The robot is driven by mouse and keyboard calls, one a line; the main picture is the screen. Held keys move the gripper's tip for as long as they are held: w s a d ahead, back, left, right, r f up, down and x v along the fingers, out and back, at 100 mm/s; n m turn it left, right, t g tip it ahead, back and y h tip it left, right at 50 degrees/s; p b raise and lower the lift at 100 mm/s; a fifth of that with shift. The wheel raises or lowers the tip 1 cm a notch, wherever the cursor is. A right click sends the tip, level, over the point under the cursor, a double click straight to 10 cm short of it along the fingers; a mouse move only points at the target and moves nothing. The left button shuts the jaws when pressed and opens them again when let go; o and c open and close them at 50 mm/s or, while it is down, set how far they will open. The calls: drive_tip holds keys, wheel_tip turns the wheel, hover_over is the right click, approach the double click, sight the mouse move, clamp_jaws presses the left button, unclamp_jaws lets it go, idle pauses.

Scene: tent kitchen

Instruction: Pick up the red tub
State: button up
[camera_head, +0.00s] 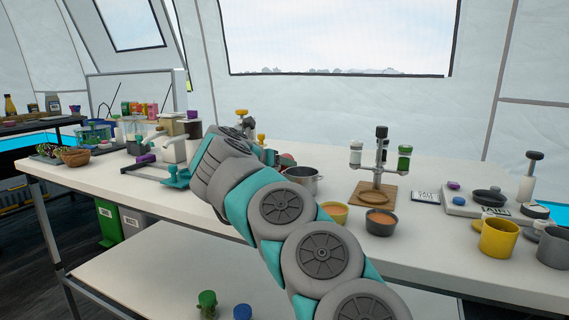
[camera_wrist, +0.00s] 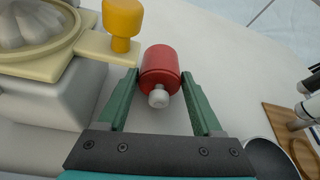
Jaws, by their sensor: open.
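The red tub (camera_wrist: 160,68) stands in the middle of the wrist view, a red cylinder with a pale knob on the side facing the camera. My gripper (camera_wrist: 158,76) is open, with one green finger on each side of the tub near its lower part. I cannot tell whether either finger touches it. In the head view my arm hides the gripper. A small reddish patch beside the pot, just past my arm, may be the tub.
A cream-topped grey appliance (camera_wrist: 50,50) with a yellow knob (camera_wrist: 122,20) stands close left of the tub. A metal pot (camera_head: 302,179), a wooden-based spice stand (camera_head: 376,194) and bowls are to the right. White table surface is clear beyond the tub.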

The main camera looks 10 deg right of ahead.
drive_tip(key=shift+c, duration=0.3)
clamp_jaws()
idle(0.3)
drive_tip(key=shift+r, duration=0.1)
